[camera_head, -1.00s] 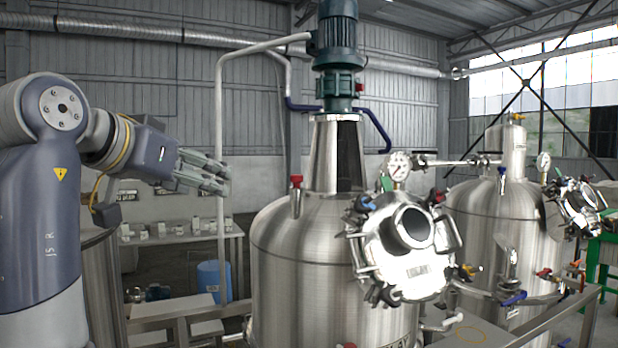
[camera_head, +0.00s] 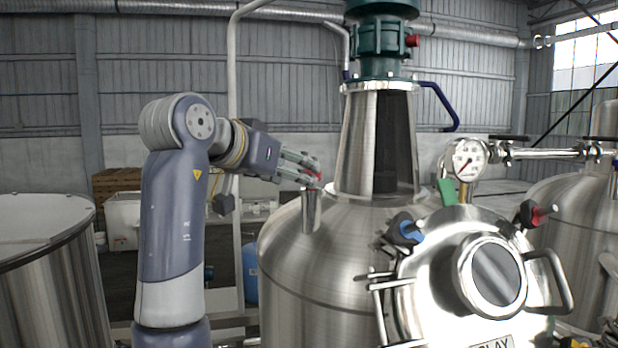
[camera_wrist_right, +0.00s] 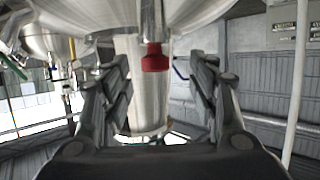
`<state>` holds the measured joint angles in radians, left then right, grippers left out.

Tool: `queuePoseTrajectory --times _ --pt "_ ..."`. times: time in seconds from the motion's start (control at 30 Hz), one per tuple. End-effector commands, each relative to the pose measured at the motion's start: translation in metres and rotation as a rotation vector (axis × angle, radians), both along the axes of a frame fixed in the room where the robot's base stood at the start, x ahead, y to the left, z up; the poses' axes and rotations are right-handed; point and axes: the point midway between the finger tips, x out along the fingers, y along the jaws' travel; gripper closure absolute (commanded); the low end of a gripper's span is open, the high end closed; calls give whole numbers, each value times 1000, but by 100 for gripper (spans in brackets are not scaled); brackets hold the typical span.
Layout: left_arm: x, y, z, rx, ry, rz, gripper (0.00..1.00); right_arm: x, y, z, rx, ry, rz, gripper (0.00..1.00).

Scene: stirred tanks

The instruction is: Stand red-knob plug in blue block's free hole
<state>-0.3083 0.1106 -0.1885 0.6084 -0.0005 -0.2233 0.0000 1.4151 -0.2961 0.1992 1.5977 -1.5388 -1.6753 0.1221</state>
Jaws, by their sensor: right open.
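The red-knob plug (camera_head: 318,176) stands upright in the short metal nozzle (camera_head: 311,210) on top of the near steel tank (camera_head: 310,265). In the right wrist view, which is upside down, its red knob (camera_wrist_right: 155,58) appears between the spread fingers. My right gripper (camera_head: 312,172) is at the knob, its fingers partly covering it in the head view. It is open in the right wrist view (camera_wrist_right: 160,70); whether a finger touches the knob I cannot tell. My left gripper is not in view. I cannot make out the blue block.
Right of the nozzle rises the steel cone (camera_head: 355,140) under the green motor (camera_head: 380,45). A pressure gauge (camera_head: 467,158) and a hatch with a round window (camera_head: 495,275) are farther right. An open steel vessel (camera_head: 55,290) stands at left. A blue drum (camera_head: 250,272) is behind.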

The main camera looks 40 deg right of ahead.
Motion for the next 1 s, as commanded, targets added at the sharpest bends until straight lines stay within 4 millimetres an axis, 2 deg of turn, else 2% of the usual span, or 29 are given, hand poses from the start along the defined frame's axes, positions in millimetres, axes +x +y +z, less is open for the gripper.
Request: queuePoseTrajectory --times 0.23,0.33,0.53,0.67,0.8,1.0 --pt "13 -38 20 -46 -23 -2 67 4 -20 -1 2 2 -4 46" --pt "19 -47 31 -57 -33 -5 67 7 -32 -2 1 1 -3 46" --pt "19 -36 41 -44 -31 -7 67 12 -51 -12 1 1 -2 46" --pt "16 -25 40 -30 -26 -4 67 13 -53 -15 0 -1 0 46" --pt "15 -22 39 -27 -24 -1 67 13 -53 -15 0 -1 0 46" --pt "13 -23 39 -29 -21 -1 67 13 -53 -15 0 -1 0 92"
